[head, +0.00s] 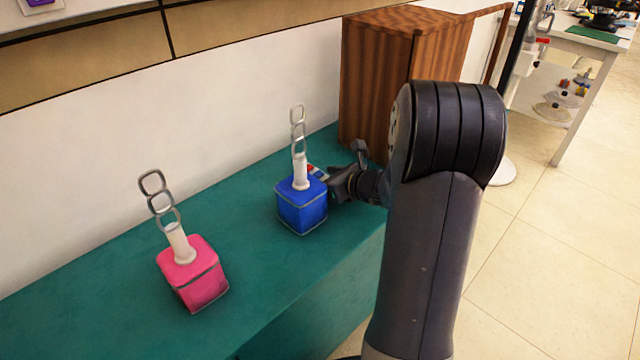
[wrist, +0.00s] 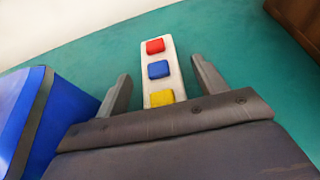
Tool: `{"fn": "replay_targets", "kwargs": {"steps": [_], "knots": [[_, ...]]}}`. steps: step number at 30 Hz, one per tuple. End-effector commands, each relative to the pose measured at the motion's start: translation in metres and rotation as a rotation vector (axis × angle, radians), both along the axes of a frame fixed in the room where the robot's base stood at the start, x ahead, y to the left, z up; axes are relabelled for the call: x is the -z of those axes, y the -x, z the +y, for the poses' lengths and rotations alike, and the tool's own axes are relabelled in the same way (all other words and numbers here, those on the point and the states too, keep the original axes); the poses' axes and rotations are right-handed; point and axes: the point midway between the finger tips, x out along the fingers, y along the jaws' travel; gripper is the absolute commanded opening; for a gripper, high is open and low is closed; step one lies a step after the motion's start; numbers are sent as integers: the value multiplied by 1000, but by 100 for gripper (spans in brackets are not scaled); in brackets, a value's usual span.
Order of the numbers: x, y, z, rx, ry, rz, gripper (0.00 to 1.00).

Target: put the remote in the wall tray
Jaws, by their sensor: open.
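The remote (wrist: 173,73) is a slim white bar with red, blue and yellow buttons, lying on the green surface in the wrist view. In the head view a small part of the remote (head: 316,172) shows behind the blue block. My gripper (wrist: 160,70) is open, with one finger on each side of the remote and apparent gaps between. In the head view my gripper (head: 345,172) is low over the bench, just right of the blue block. A pale ledge (head: 75,14) on the wall at the upper left may be the wall tray; its inside is mostly out of view.
The blue block (head: 302,208) with a post and chain links stands close left of my gripper, also in the wrist view (wrist: 45,115). A similar pink block (head: 193,275) stands further left on the green bench (head: 110,265). A wooden cabinet (head: 375,75) stands behind.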

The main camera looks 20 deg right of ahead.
Motion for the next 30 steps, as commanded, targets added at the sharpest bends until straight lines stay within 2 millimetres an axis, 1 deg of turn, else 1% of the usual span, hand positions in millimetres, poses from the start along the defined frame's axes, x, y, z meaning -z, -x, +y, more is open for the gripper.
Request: {"fn": "replay_targets", "kwargs": {"steps": [5, 24, 25, 26, 30], "knots": [[-1, 0, 0, 1, 0, 0, 67], [-1, 0, 0, 0, 1, 0, 16], [-1, 0, 0, 1, 1, -1, 15], [-1, 0, 0, 1, 1, -1, 11], [-1, 0, 0, 1, 1, -1, 11]]}}
